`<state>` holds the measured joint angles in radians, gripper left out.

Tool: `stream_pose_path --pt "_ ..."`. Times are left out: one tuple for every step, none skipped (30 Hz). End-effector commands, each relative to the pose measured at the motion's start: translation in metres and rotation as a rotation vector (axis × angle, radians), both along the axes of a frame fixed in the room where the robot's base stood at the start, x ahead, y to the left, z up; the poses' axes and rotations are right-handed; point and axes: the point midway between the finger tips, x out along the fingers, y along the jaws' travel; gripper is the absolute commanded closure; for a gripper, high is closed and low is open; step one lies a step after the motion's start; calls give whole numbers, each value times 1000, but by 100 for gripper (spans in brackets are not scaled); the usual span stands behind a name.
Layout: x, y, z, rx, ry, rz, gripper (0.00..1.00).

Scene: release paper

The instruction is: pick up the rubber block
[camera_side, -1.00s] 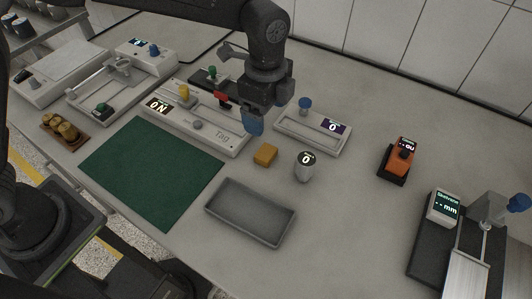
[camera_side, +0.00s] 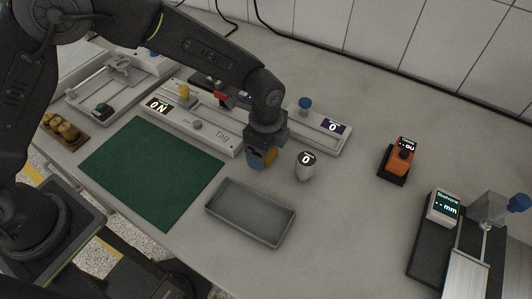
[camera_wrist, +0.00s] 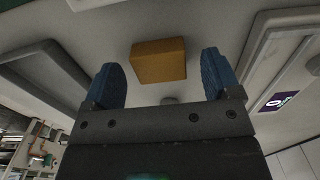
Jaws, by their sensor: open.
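The rubber block is a small yellow-orange block (camera_side: 270,157) on the grey bench, partly hidden by my gripper in the side view. In the wrist view the block (camera_wrist: 158,61) lies beyond the fingertips, roughly midway between them. My gripper (camera_side: 258,160) is low over the bench at the block. I cannot tell whether a finger touches the block.
A grey tray (camera_side: 250,236) lies in front of the block, and a green mat (camera_side: 150,170) lies to the left. A small round device (camera_side: 305,166) showing 0 stands close on the right. An orange device (camera_side: 399,158) sits farther right, with clear bench between.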

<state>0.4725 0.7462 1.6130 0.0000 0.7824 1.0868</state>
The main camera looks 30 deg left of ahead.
Motion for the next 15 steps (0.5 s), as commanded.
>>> stream_pose_path --pt "0 0 -4 0 1 0 17" --pt "0 0 -5 0 1 0 17" --pt "0 0 -6 0 1 0 17" --pt "0 0 -6 0 0 0 17" --pt "0 0 -6 0 0 0 17" --pt "0 0 -6 0 0 0 17" --pt "0 0 -5 0 0 0 17" --pt "0 0 -5 0 0 0 17" --pt "0 0 -5 0 0 0 18" --pt "0 0 -5 0 0 0 21" --pt "0 0 -5 0 0 0 24" --pt "0 0 -5 0 0 0 28" --pt "0 0 -5 0 0 0 30" --pt "0 0 -5 0 0 0 33" --pt "0 0 -5 0 0 0 37"
